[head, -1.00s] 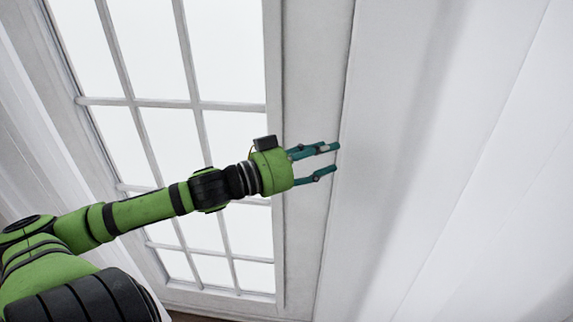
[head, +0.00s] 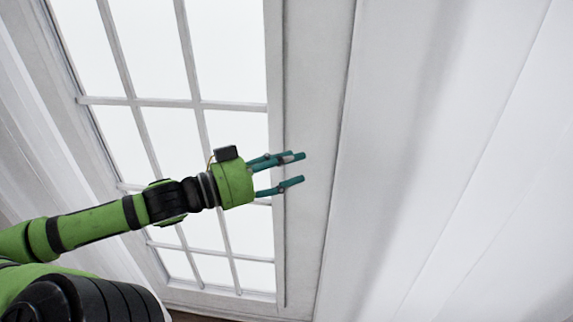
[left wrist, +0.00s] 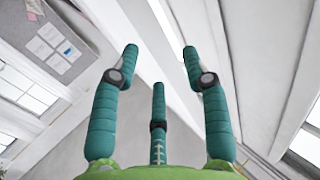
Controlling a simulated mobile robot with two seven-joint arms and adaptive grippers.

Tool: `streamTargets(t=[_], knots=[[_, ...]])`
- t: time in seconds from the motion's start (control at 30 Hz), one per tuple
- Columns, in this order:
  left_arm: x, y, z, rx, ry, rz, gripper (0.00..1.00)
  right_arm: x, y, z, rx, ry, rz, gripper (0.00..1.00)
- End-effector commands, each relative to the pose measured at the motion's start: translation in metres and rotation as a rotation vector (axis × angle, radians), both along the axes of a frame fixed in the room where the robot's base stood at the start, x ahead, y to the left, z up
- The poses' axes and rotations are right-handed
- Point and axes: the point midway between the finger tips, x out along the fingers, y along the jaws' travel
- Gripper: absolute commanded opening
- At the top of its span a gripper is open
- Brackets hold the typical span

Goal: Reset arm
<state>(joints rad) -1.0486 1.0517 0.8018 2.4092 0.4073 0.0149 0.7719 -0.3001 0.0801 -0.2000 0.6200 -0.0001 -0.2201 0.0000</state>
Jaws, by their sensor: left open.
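My left arm comes in from the left in the head view, green with black joints. My left gripper (head: 296,168) has teal fingers that are spread apart, with nothing between them. It is in front of the white frame at the right side of the window. In the left wrist view the left gripper (left wrist: 160,70) shows its fingers apart and empty. My right gripper is in neither view.
A paned window (head: 160,60) fills the left of the head view. The space around the fingers looks clear.

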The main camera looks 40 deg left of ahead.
Motion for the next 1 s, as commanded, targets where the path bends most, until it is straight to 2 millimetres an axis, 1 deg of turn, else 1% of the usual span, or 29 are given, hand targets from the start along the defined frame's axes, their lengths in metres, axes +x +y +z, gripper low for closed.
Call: streamTargets(t=[0.53, 0.63, 0.67, 0.77, 0.8, 0.87, 0.9, 0.97, 1.0], knots=[[0.000, 0.000, 0.000, 0.000, 0.000, 0.001, 0.46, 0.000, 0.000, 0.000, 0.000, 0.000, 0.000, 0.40], [0.001, 0.008, -0.005, 0.003, 0.004, 0.020, 0.46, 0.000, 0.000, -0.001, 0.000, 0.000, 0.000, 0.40], [0.003, 0.014, -0.008, 0.006, 0.007, 0.035, 0.46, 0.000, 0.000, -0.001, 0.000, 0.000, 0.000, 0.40], [0.008, 0.049, -0.032, 0.022, 0.027, 0.126, 0.46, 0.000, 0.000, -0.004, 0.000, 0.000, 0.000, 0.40], [0.010, 0.069, -0.047, 0.033, 0.042, 0.178, 0.46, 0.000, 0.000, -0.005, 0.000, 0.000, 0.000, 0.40], [0.010, 0.102, -0.075, 0.049, 0.073, 0.264, 0.46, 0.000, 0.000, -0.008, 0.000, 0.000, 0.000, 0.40], [0.007, 0.125, -0.096, 0.061, 0.098, 0.322, 0.46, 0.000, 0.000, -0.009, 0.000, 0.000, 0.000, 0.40], [0.001, 0.156, -0.131, 0.079, 0.142, 0.404, 0.46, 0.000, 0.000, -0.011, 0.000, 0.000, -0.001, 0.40], [-0.005, 0.174, -0.155, 0.092, 0.176, 0.455, 0.46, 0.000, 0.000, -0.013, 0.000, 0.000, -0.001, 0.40]])
